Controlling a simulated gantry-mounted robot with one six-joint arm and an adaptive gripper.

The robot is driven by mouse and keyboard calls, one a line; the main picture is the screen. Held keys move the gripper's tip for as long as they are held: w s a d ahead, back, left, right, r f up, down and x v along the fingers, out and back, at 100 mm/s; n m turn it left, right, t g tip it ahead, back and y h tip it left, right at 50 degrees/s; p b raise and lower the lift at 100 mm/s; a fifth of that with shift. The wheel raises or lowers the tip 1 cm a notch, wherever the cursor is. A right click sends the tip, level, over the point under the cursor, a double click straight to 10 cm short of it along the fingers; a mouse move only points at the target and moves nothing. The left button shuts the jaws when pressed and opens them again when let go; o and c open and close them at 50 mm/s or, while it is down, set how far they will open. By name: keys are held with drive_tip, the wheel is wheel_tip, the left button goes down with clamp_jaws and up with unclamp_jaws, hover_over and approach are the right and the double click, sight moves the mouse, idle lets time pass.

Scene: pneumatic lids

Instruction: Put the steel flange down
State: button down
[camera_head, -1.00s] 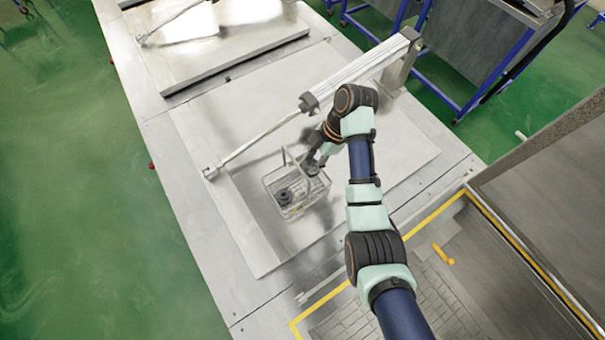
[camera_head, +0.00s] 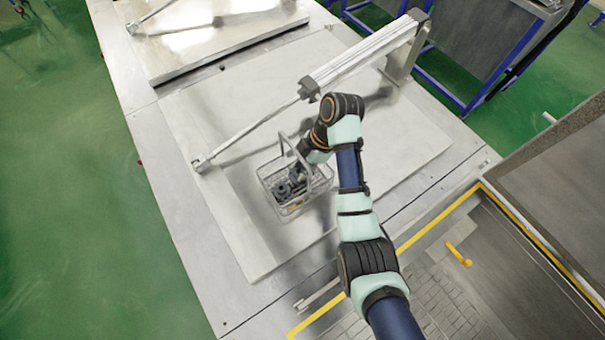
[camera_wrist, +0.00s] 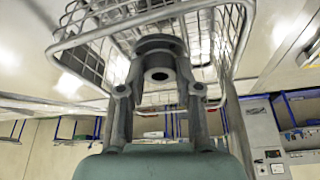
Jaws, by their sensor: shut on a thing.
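The steel flange (camera_wrist: 158,75) is a dark ring-like part with a round hole, seen between my fingers in the wrist view. My gripper (camera_wrist: 158,88) is shut on it. In the head view my gripper (camera_head: 298,172) reaches down into a wire basket (camera_head: 288,213) from its upper right side. A dark round part (camera_head: 283,190) shows in the basket beside my fingers; I cannot tell whether it is the held flange. The basket's wires (camera_wrist: 84,34) also show around the flange in the wrist view. Whether the flange touches the basket floor is hidden.
The basket stands on a flat metal lid plate (camera_head: 245,245) with free room around it. A pneumatic cylinder and rod (camera_head: 355,62) slant across the plate just behind the basket and my wrist. A yellow-edged recess (camera_head: 440,280) lies at the lower right.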

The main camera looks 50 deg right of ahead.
wheel_tip(320, 180, down, 3)
drive_tip(key=shift+f+b, duration=0.1)
drive_tip(key=shift+b, duration=0.5)
drive_tip(key=c, duration=0.8)
unclamp_jaws()
drive_tip(key=p+v, duration=1)
drive_tip(key=v, duration=0.2)
drive_tip(key=shift+s, duration=0.1)
